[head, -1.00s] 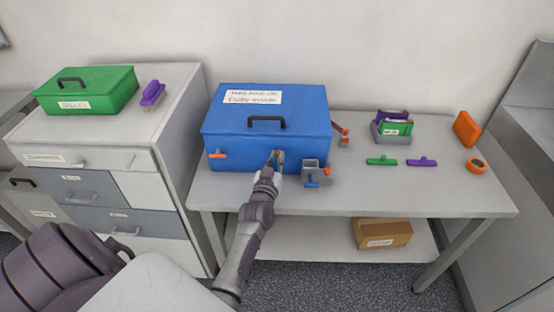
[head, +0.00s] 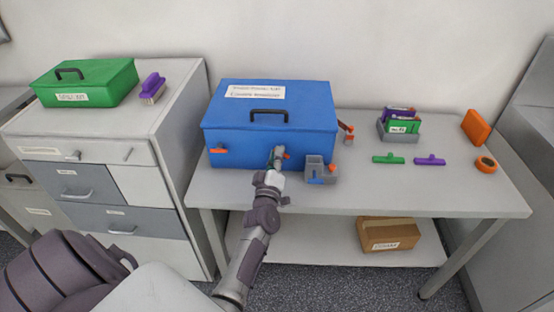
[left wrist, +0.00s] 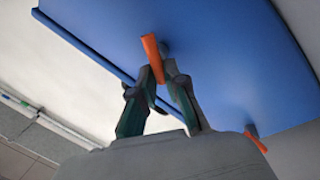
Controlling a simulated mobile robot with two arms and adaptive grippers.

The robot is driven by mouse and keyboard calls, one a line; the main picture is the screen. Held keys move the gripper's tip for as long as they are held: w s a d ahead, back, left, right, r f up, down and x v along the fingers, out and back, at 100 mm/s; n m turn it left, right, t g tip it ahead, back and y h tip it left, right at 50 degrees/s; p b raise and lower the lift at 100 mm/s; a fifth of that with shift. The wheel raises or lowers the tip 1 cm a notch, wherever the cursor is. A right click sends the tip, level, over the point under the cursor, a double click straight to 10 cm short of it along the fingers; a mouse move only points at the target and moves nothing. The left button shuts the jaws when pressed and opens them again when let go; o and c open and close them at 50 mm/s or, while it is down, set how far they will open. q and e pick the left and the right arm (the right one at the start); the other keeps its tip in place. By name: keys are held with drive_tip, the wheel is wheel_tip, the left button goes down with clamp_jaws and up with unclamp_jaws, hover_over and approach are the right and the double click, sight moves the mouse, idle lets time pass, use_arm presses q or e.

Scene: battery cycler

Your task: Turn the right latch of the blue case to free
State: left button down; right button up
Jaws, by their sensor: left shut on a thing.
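The blue case (head: 240,135) stands closed on the table, its black handle on the lid. My left gripper (head: 278,153) is at the front face, shut on the orange right latch (head: 288,156), whose end shows just right of the fingers. In the left wrist view the two fingertips (left wrist: 157,75) pinch this latch (left wrist: 151,52) against the blue face (left wrist: 215,60). The orange left latch (head: 219,150) lies level on the front face; it also shows in the left wrist view (left wrist: 255,138). My right gripper is out of view.
A grey holder (head: 318,171) with blue and orange parts stands close to the right of my gripper. Farther right are a rack (head: 384,133), green (head: 388,160) and purple (head: 430,160) pieces and an orange roll (head: 485,163). A drawer cabinet (head: 165,120) stands left.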

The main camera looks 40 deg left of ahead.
use_arm(q)
drive_tip(key=shift+f+n+g+y+b, duration=0.15)
drive_tip(key=shift+n+y+b, duration=0.3)
drive_tip(key=shift+n, duration=0.9)
drive_tip(key=shift+f+n+g+y+b, duration=0.15)
drive_tip(key=shift+n+b, duration=0.4)
drive_tip(key=shift+n, duration=0.85)
drive_tip(key=shift+f+n+y+b, duration=0.25)
drive_tip(key=shift+n+y+b, duration=0.2)
drive_tip(key=shift+n, duration=0.9)
drive_tip(key=c, duration=1.2)
unclamp_jaws()
drive_tip(key=shift+r, duration=0.1)
